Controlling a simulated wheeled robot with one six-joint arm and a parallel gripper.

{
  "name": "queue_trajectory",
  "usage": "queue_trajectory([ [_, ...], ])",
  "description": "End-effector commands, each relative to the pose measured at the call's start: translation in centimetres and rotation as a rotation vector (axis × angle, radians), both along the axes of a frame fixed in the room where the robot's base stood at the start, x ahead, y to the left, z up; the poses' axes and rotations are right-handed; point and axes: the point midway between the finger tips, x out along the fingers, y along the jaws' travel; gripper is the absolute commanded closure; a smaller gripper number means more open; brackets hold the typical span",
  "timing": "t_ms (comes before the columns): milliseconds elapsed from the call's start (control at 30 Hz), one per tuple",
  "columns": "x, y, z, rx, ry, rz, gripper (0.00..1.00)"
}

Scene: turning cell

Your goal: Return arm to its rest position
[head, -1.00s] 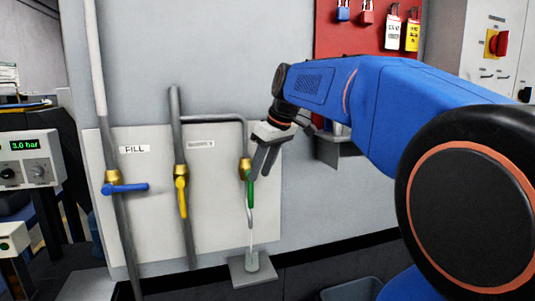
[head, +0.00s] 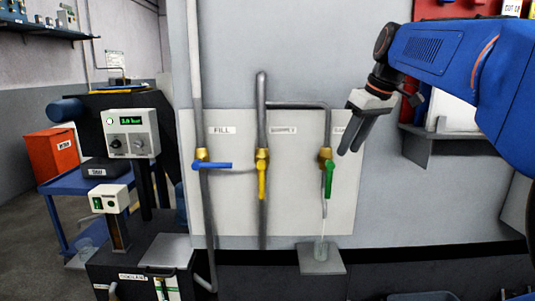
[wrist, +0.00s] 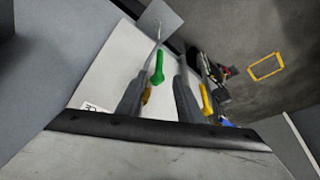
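My gripper (head: 349,151) is open and empty, in front of the pale valve panel (head: 230,208), above and right of the green valve handle (head: 329,179). Its two dark fingers are apart and point down in the head view. In the wrist view my gripper (wrist: 163,72) shows a gap between its fingers, with the green handle (wrist: 158,66) seen between them. The green handle hangs down along its pipe. A thin pale stream appears to run from the spout below it into a small clear cup (head: 321,250) on a grey shelf (head: 322,265).
The yellow handle (head: 262,181) points down and the blue handle (head: 213,166) points right. A gauge box (head: 132,134) stands left. A grey wall ledge (head: 440,137) and red board (head: 470,9) are right, near my arm. A dark bin (head: 425,296) is below.

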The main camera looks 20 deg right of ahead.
Motion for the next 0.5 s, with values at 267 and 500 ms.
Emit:
queue_trajectory([
  [267,-2.7,2.8,-3.3,-0.002,0.011,-0.046,0.67],
  [500,-8.6,7.2,-11.4,-0.011,0.022,-0.15,0.67],
])
